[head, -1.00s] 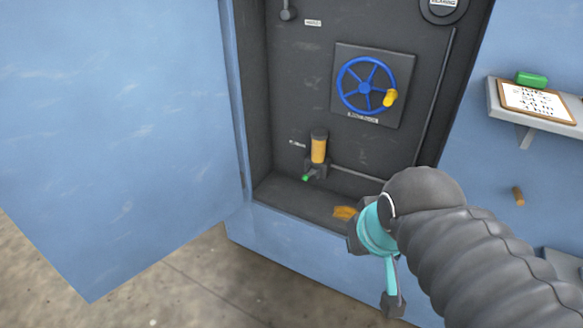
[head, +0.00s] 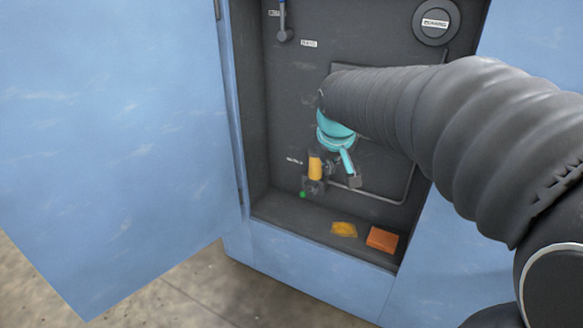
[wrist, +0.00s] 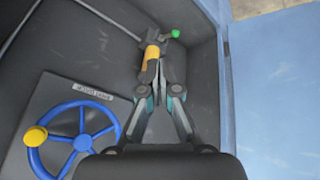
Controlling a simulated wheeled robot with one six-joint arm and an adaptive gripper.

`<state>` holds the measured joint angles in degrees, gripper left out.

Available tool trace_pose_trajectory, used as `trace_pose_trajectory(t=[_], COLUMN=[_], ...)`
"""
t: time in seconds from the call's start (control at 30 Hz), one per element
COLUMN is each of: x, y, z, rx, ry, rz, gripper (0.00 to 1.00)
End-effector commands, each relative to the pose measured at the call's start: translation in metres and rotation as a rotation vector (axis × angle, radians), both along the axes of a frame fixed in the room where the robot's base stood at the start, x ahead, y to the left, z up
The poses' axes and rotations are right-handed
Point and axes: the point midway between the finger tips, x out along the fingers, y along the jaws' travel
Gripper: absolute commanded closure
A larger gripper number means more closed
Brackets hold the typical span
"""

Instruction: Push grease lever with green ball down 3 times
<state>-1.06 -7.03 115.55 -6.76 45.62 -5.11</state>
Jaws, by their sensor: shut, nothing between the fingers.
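The grease lever's green ball (head: 303,194) shows low on the cabinet's back panel, below and left of the yellow grease cylinder (head: 315,166). In the wrist view the green ball (wrist: 175,34) is just beyond the cylinder (wrist: 152,57), near the top of the picture. The lever's arm is short and dark, so its exact tilt is hard to tell. My teal gripper (wrist: 163,80) is shut and empty. Its fingertips are close to the cylinder and overlap it in the wrist view; I cannot tell whether they touch. They look apart from the ball.
A blue handwheel (wrist: 80,138) with a yellow knob is on the panel; my arm hides it in the head view. A yellow cloth-like piece (head: 344,229) and an orange block (head: 382,239) lie on the cabinet floor. The open blue door (head: 110,130) stands at left.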

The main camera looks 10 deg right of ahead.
Motion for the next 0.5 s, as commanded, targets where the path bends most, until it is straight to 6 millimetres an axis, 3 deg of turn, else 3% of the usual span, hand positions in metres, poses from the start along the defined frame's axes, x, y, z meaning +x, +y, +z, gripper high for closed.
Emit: trace_pose_trajectory(t=[0.1,0.3,0.5], x=[0.049,0.122,0.171], y=[0.000,0.000,0.001], z=[-0.013,-0.042,-0.072], rx=[-0.028,-0.073,-0.104], ry=[0.014,0.028,0.036], rz=[0.030,0.079,0.115], gripper=[1.00,1.00,1.00])
